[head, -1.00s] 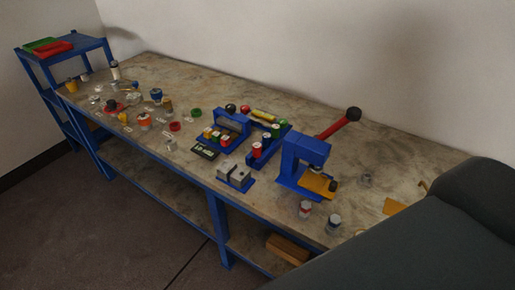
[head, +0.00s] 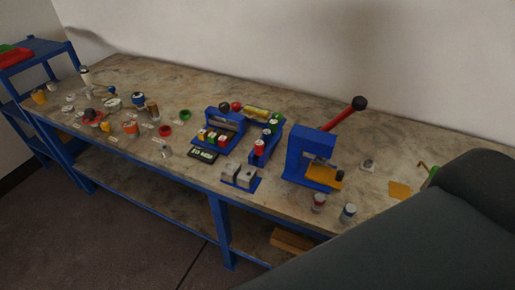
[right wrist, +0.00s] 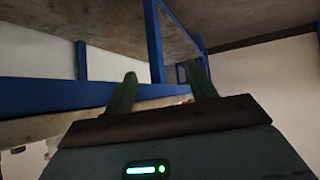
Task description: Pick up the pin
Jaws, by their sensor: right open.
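I cannot single out the pin for certain; the parts on the bench are small in the head view. Small metal pieces lie there, among them a silvery upright piece (head: 165,152) near the front edge and a small grey piece (head: 367,165) right of the blue press. My right gripper (right wrist: 163,88) is open in the right wrist view, with two dark green fingers apart and nothing between them. Blue frame bars and a board show beyond it. My left gripper is not in view.
A long stone-topped bench (head: 100,72) on a blue frame runs along the wall. A blue press (head: 308,158) with a red lever, a blue fixture (head: 222,125) and grey blocks (head: 240,174) stand on it. A blue shelf (head: 40,62) stands at left. Floor in front is clear.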

